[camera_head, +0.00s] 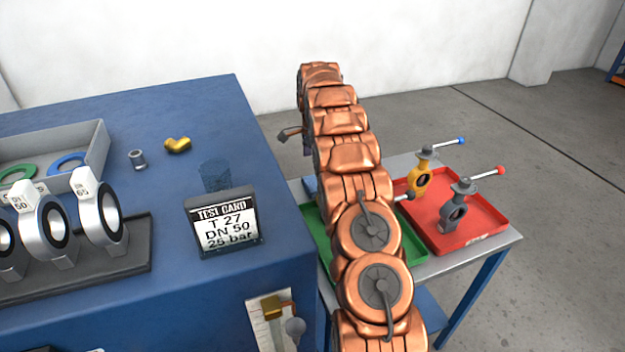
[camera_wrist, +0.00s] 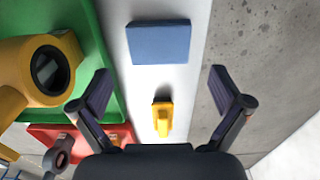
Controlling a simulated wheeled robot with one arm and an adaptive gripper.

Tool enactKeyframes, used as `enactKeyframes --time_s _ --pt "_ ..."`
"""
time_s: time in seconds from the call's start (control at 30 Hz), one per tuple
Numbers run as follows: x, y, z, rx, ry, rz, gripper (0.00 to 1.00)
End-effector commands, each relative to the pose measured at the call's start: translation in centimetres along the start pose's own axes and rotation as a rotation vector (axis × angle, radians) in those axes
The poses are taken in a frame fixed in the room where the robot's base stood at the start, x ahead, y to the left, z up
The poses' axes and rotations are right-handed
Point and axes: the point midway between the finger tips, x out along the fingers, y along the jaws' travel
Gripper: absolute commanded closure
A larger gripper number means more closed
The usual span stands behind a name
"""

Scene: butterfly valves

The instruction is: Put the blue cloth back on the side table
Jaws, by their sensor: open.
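The blue cloth (camera_wrist: 159,43) shows in the wrist view as a flat, folded rectangle lying on the pale grey top of the side table (camera_wrist: 185,100). My gripper (camera_wrist: 160,72) is open and empty, its two dark fingers wide apart. The cloth lies beyond the fingertips in the picture, between their lines and apart from them. In the head view the side table (camera_head: 503,238) stands right of the blue bench. My copper arm reaches across it and hides most of my gripper; I cannot make out the cloth clearly there.
A small yellow object (camera_wrist: 162,119) lies on the table between my fingers in the wrist view. A green tray (camera_wrist: 105,90) with a yellow valve (camera_wrist: 35,70) is at left. A red tray (camera_head: 470,240) holds valves with handles. The blue bench (camera_head: 150,100) carries a test card (camera_head: 223,222).

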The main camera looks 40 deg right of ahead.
Motion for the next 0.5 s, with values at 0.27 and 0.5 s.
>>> enactKeyframes --time_s 0.27,0.5 --pt "-3.0 -0.1 0.1 -0.002 0.0 -0.001 0.0" --pt "-4.0 0.0 0.0 -0.001 -0.001 0.003 0.0"
